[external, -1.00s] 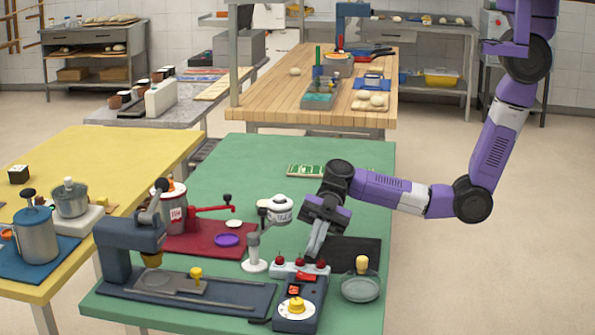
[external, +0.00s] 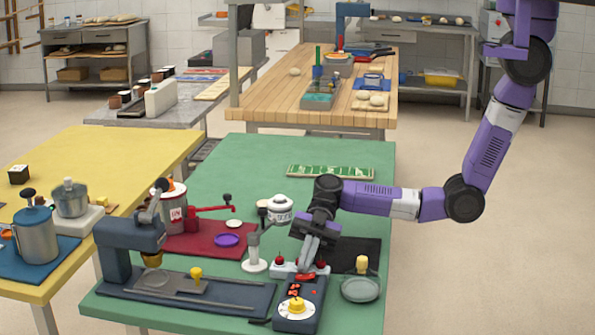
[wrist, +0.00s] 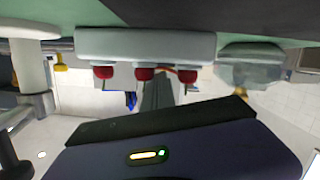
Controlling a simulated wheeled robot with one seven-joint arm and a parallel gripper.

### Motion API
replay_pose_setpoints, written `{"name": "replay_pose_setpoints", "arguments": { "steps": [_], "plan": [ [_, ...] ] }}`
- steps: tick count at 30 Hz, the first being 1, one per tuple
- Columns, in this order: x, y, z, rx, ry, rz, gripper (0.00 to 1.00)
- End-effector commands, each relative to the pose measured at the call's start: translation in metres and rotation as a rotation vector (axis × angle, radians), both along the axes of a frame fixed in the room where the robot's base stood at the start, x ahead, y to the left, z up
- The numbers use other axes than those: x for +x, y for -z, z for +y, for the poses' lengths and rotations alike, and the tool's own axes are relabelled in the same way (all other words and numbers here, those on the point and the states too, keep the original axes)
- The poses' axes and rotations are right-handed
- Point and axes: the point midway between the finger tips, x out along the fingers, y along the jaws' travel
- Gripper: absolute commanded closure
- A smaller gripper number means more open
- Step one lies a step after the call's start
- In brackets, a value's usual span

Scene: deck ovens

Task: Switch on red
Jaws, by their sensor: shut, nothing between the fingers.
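A white box with red knobs (external: 287,268) lies near the front of the green table. Its left red knob (external: 279,260) and right red knob (external: 320,263) show beside my fingers; the middle one is hidden there. In the wrist view the white box (wrist: 145,45) shows three red knobs (wrist: 145,73). My gripper (external: 304,267) is shut and empty, pointing down at the box. In the wrist view its fingers (wrist: 158,88) end between the middle and right knobs; contact cannot be told. A blue control box (external: 283,312) with a red rocker (external: 305,277) and yellow knob stands in front.
A glass dish (external: 361,289) with a yellow-topped knob is close on the right. A grey stand (external: 254,264) is close on the left. A blue press (external: 120,240) stands farther left. The green table's back part is mostly clear.

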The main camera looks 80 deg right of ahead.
Motion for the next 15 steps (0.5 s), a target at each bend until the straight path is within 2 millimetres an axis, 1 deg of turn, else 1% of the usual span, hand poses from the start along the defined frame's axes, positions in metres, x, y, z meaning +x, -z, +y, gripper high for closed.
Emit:
{"name": "replay_pose_setpoints", "arguments": {
  "steps": [5,8,11,14,15],
  "plan": [
    [-0.001,0.003,0.0,-0.005,0.001,-0.002,1.0],
    [-0.001,0.0,0.0,-0.005,0.001,-0.003,1.0],
    [-0.001,-0.01,0.0,-0.004,0.0,-0.004,1.0],
    [-0.001,-0.028,0.0,-0.003,0.0,-0.007,1.0],
    [-0.001,-0.037,0.0,-0.002,0.001,-0.008,1.0]
  ]
}}
